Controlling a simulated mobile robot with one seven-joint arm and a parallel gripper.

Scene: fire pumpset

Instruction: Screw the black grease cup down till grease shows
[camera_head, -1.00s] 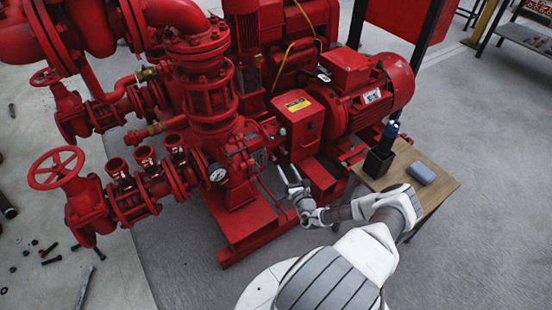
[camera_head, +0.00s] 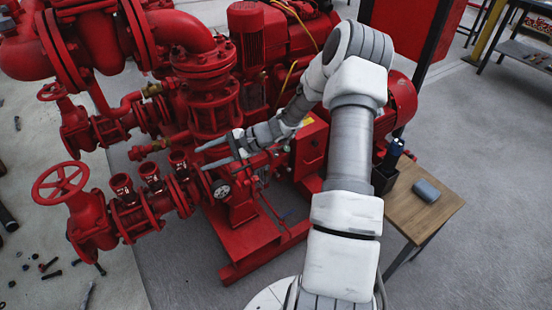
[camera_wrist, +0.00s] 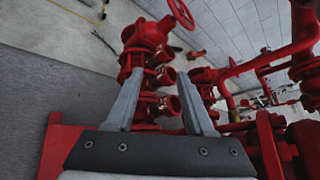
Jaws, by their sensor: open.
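My gripper (camera_head: 200,158) is open above the front of the red pump (camera_head: 240,185), its two fingers pointing left. In the wrist view my gripper (camera_wrist: 162,73) also shows open, with nothing between the fingers. Beyond the fingertips there are red flanged fittings and a valve with a handwheel (camera_wrist: 181,13). I cannot make out the black grease cup in either view. My arm and gripper cover part of the pump in the head view. A round white-faced gauge (camera_head: 221,190) sits on the pump just below the fingers.
Red pipes and a valve handwheel (camera_head: 60,183) stand to the left. A wooden table (camera_head: 425,210) at right bears a black holder (camera_head: 383,180) with a dark bottle-like thing and a grey-blue case (camera_head: 426,190). Loose bolts (camera_head: 50,265) lie on the left floor.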

